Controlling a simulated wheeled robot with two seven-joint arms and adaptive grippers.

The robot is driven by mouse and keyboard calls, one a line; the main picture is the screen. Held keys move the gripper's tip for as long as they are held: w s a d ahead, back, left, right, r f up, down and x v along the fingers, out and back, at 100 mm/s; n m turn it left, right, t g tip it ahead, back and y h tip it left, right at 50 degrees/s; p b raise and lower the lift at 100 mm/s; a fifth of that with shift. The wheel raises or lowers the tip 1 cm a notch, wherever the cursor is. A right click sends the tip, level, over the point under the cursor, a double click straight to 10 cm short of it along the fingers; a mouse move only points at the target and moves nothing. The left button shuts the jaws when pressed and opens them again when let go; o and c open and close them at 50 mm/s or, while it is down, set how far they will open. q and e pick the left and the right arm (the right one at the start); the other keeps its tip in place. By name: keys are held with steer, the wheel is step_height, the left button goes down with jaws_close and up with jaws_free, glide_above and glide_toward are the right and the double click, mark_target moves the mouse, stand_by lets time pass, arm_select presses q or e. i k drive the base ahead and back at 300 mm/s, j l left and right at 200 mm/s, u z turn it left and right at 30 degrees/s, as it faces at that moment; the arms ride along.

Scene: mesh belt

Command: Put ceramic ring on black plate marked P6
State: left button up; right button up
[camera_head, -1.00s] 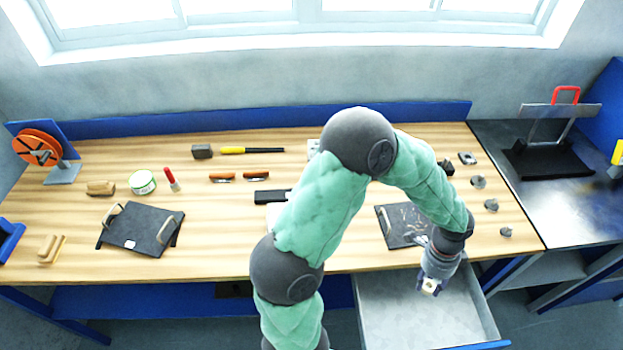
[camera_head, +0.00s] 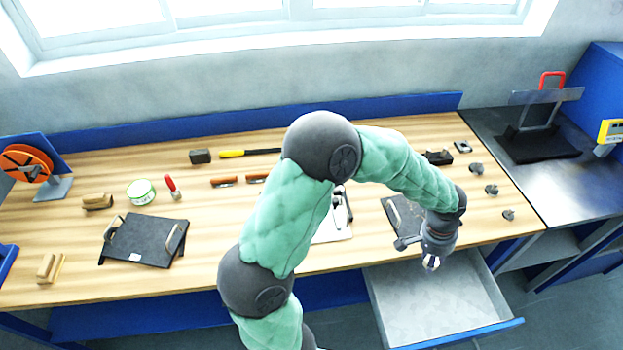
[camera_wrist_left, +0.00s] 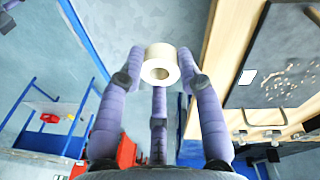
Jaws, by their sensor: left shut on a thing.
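My left gripper (camera_head: 433,257) is shut on a short cream ceramic ring (camera_wrist_left: 161,63), seen between its fingers in the left wrist view. In the head view the ring (camera_head: 432,263) is a small pale spot at the fingertips, in the air above the open drawer. A black plate (camera_head: 400,204) with pale specks lies just left of and behind the gripper, partly covered by my arm. In the wrist view this plate (camera_wrist_left: 290,50) has a small white label. Another black plate (camera_head: 145,240) with two handles and a white label lies at the left. No label is readable. My right gripper is not in view.
The open drawer (camera_head: 440,300) juts out below the bench's front edge. Small grey pieces (camera_head: 491,190) stand at the bench's right end. A green-white tin (camera_head: 141,191), a red-handled tool (camera_head: 172,187) and wooden blocks (camera_head: 50,268) lie at the left. My arm hides the middle.

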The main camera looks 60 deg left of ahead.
mark_target(146, 239)
steer(key=k+j+u, duration=0.3)
steer(key=k+j, duration=1)
steer(key=j, duration=0.1)
